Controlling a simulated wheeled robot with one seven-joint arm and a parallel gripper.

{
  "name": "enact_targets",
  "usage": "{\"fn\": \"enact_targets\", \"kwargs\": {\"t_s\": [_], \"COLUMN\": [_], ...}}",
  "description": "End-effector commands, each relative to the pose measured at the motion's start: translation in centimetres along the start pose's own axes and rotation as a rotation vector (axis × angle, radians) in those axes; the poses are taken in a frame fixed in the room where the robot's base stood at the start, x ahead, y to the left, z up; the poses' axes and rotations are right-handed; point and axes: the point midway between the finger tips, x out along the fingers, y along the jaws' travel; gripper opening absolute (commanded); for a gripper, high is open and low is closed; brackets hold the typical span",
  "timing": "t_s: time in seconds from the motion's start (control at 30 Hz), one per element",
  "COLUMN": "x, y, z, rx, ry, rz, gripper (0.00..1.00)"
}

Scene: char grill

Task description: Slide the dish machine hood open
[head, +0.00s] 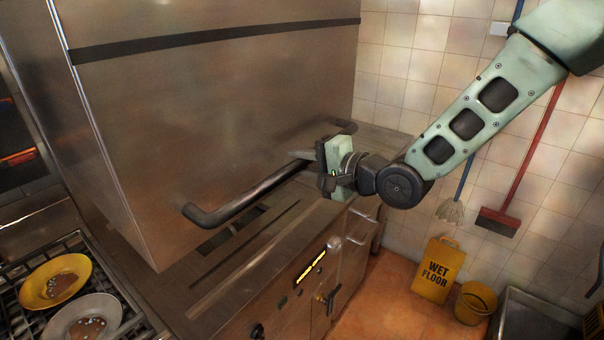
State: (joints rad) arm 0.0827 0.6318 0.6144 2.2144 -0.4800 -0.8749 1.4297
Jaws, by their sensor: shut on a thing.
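The dish machine hood (210,110) is a large brown-grey metal box with a dark band near its top. A dark bar handle (245,198) runs across the front of the hood near its lower edge. My gripper (322,170) is at the right end of this handle, shut on it. My arm reaches in from the upper right. The fingertips are small and partly hidden by the gripper body. The hood's lower edge is close to the machine's metal counter (215,290), with dark slots in the counter below the handle.
A yellow plate (55,282) and a grey plate (85,318) sit on a rack at the lower left. A yellow wet floor sign (437,270), a yellow bucket (475,302), a mop (451,208) and a red-handled broom (498,221) stand at the right. Orange floor tiles show between.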

Motion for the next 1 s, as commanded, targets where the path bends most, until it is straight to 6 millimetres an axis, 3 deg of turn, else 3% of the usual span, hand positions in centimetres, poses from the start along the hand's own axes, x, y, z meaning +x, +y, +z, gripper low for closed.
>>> {"fn": "enact_targets", "kwargs": {"t_s": [0.03, 0.3, 0.5, 0.93, 0.97, 1.0], "x": [-0.5, -1.4, -1.6, -1.7, -1.7, -1.7], "y": [-2.5, -7.1, -8.3, -8.5, -8.4, -8.4], "z": [-0.1, -0.1, -0.1, -0.1, -0.1, -0.1], "rx": [-0.001, -0.001, 0.000, 0.000, 0.000, 0.000], "ry": [0.003, 0.003, 0.002, 0.002, 0.002, 0.002], "rz": [-0.003, -0.003, -0.002, -0.001, -0.001, -0.001], "gripper": [0.00, 0.00, 0.00, 0.00, 0.24, 0.35]}}
